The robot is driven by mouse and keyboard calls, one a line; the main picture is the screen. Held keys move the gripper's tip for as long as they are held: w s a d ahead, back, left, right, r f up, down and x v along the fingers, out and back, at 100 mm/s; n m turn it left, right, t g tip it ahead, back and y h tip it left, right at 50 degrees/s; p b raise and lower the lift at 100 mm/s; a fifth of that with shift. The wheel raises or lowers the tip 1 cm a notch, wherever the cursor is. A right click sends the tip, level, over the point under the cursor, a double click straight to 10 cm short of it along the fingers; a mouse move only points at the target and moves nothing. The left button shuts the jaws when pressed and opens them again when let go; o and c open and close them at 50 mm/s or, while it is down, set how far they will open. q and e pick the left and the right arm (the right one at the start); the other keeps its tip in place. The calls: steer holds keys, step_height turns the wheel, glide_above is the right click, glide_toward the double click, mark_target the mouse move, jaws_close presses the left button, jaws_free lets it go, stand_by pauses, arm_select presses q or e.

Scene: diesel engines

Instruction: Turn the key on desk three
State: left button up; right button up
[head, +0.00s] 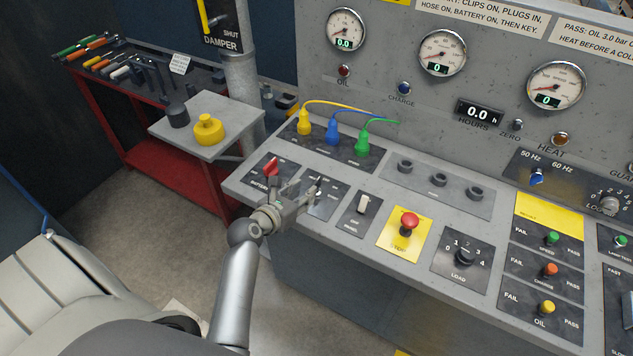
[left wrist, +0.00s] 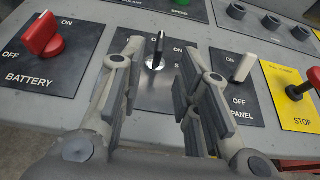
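The key (left wrist: 157,50) stands upright in its round silver switch on a dark plate of the grey desk (head: 240,186). In the head view the key (head: 317,186) is partly hidden by my left gripper. My left gripper (head: 300,196) reaches over the front of the desk at the key plate. In the left wrist view its two fingers (left wrist: 160,75) are spread apart, one on each side of the key, with a gap to it. The gripper is open and empty. My right gripper is in neither view.
A red battery switch (head: 271,168) is left of the key, and a white panel toggle (head: 363,203) is right of it. A red stop button (head: 409,222) on yellow stands further right. Yellow, blue and green plugs (head: 332,131) are behind. Gauges (head: 345,29) are on the upright panel.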

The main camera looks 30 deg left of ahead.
mark_target(317, 181)
arm_select(q)
steer(key=x, duration=0.8)
steer(key=shift+w+f, duration=0.2)
steer(key=shift+w, duration=0.1)
